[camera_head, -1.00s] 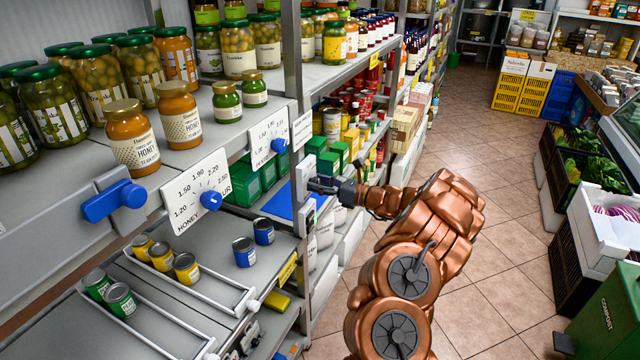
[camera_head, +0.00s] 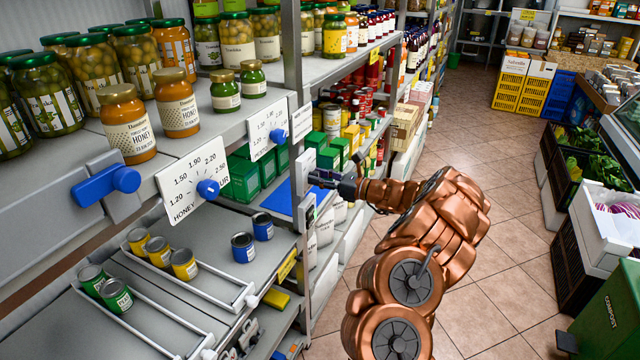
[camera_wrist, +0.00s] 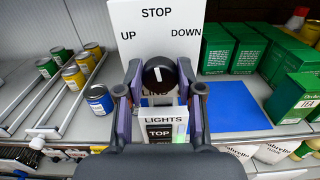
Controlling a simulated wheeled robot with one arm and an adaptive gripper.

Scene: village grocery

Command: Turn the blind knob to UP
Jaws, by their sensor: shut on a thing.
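The blind knob (camera_wrist: 158,75) is round and black with a white pointer line, in the middle of the wrist view. It sits on a white panel (camera_wrist: 155,18) marked UP on the left, STOP at the top and DOWN on the right. The pointer line is near upright, toward STOP. My gripper (camera_wrist: 159,80) is shut on the knob, one finger at each side. The lower label is partly hidden behind the knob and fingers. In the head view my gripper (camera_head: 322,180) is at the shelf post, and the knob cannot be made out there.
A LIGHTS switch plate (camera_wrist: 163,130) is just below the knob. Cans (camera_wrist: 98,98) stand on the shelf to the left, green boxes (camera_wrist: 296,97) to the right. A blue lever (camera_head: 105,183) and price dials are on the shelf edge. The tiled aisle (camera_head: 490,250) is clear.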

